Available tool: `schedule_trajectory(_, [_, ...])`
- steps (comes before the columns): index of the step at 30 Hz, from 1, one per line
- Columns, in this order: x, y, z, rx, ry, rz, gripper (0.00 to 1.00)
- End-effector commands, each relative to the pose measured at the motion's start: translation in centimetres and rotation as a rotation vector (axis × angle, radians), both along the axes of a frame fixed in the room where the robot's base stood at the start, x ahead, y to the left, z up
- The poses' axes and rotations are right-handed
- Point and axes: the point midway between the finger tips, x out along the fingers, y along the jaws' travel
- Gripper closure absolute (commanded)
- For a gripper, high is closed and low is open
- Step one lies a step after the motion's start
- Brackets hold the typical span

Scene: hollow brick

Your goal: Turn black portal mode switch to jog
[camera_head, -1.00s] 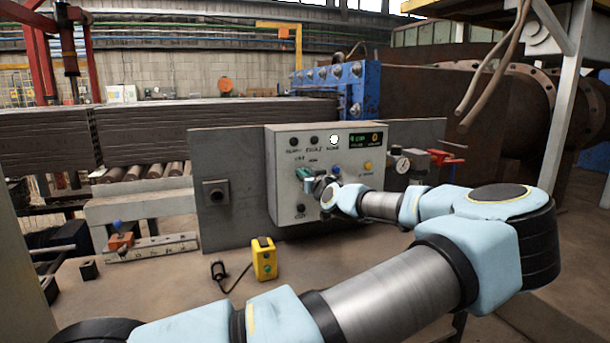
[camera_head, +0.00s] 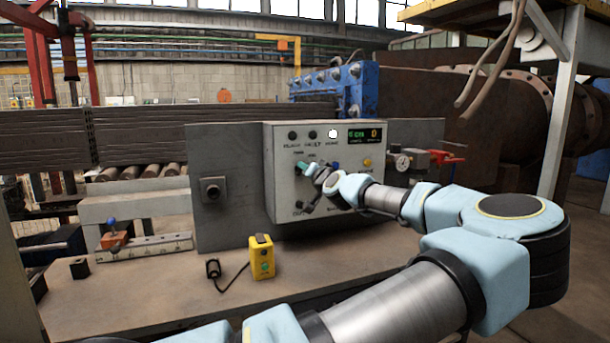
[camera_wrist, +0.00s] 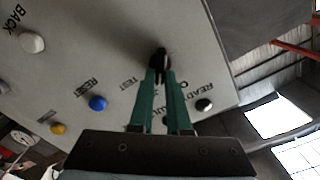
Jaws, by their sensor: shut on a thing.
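The grey-white control panel (camera_head: 285,185) stands upright at the middle of the head view. My gripper (camera_head: 303,168), with green fingers, is at the left part of its front face. In the wrist view my gripper (camera_wrist: 160,82) is shut on a small black switch knob (camera_wrist: 161,58), with the fingertips on both sides of it. The fingers partly hide the knob and printed words around it. "TEST" is legible beside it; other labels are partly covered. I cannot tell exactly which label the knob points at.
A yellow box (camera_head: 262,258) with a cable stands on the bench. Red-handled valve and gauge (camera_head: 402,162) are right.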

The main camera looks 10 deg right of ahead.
Motion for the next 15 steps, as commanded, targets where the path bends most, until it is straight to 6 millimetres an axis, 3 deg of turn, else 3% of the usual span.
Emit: schedule_trajectory(15, [-0.02,-0.11,-0.17,0.121,0.018,0.000,1.00])
